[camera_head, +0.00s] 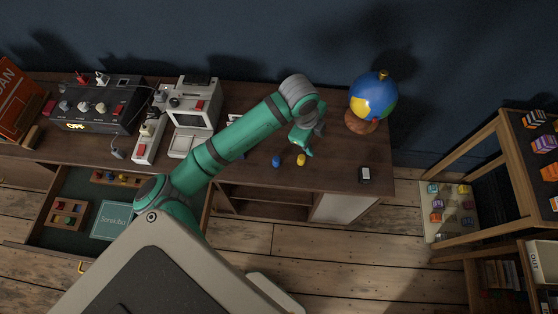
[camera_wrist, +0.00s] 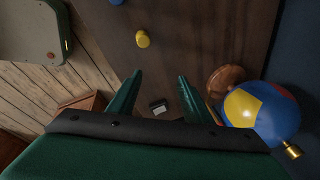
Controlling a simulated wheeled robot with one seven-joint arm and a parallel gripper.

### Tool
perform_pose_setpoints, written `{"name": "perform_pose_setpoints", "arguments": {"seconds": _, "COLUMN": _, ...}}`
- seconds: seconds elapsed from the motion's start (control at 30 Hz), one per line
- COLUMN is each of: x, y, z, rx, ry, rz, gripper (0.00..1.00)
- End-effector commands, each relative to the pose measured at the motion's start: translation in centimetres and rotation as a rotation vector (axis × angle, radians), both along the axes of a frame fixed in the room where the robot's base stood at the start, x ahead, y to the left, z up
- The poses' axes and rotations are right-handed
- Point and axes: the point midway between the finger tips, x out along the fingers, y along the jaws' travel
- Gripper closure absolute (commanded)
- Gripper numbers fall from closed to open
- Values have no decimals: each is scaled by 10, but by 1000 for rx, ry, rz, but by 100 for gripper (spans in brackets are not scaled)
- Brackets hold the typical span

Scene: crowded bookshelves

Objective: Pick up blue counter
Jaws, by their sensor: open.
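The blue counter (camera_head: 276,161) is a small round piece on the brown desk top, near its front edge. In the wrist view the blue counter (camera_wrist: 117,2) is only partly visible at the top edge. A yellow counter (camera_head: 301,159) is just right of it, also seen in the wrist view (camera_wrist: 142,39). My gripper (camera_head: 306,151) is above the desk, to the right of the blue counter and close to the yellow one in the picture. In the wrist view my gripper (camera_wrist: 160,76) has its two green fingers apart with nothing between the tips.
A globe (camera_head: 373,98) on a wooden base stands at the back right. A white monitor-like machine (camera_head: 193,107) and a dark switch box (camera_head: 97,105) stand left. An open drawer (camera_head: 76,187) juts out front left.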

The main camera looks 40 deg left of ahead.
Motion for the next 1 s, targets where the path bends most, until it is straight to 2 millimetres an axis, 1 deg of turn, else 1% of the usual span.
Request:
{"name": "perform_pose_setpoints", "arguments": {"seconds": 0.03, "x": -17, "y": 25, "z": -3, "rx": 45, "ry": 52, "rz": 0, "gripper": 55}}
{"name": "perform_pose_setpoints", "arguments": {"seconds": 0.1, "x": -39, "y": 49, "z": -7, "rx": 87, "ry": 118, "rz": -8, "gripper": 55}}
{"name": "perform_pose_setpoints", "arguments": {"seconds": 0.2, "x": -62, "y": 73, "z": -9, "rx": 126, "ry": 188, "rz": -14, "gripper": 55}}
{"name": "perform_pose_setpoints", "arguments": {"seconds": 0.3, "x": -75, "y": 85, "z": -11, "rx": 146, "ry": 226, "rz": -17, "gripper": 55}}
{"name": "perform_pose_setpoints", "arguments": {"seconds": 0.37, "x": -79, "y": 88, "z": -13, "rx": 150, "ry": 237, "rz": -18, "gripper": 55}}
{"name": "perform_pose_setpoints", "arguments": {"seconds": 0.47, "x": -80, "y": 89, "z": -21, "rx": 150, "ry": 242, "rz": -19, "gripper": 55}}
{"name": "perform_pose_setpoints", "arguments": {"seconds": 0.73, "x": -79, "y": 88, "z": -59, "rx": 149, "ry": 240, "rz": -19, "gripper": 55}}
{"name": "perform_pose_setpoints", "arguments": {"seconds": 1.0, "x": -78, "y": 89, "z": -77, "rx": 150, "ry": 239, "rz": -19, "gripper": 55}}
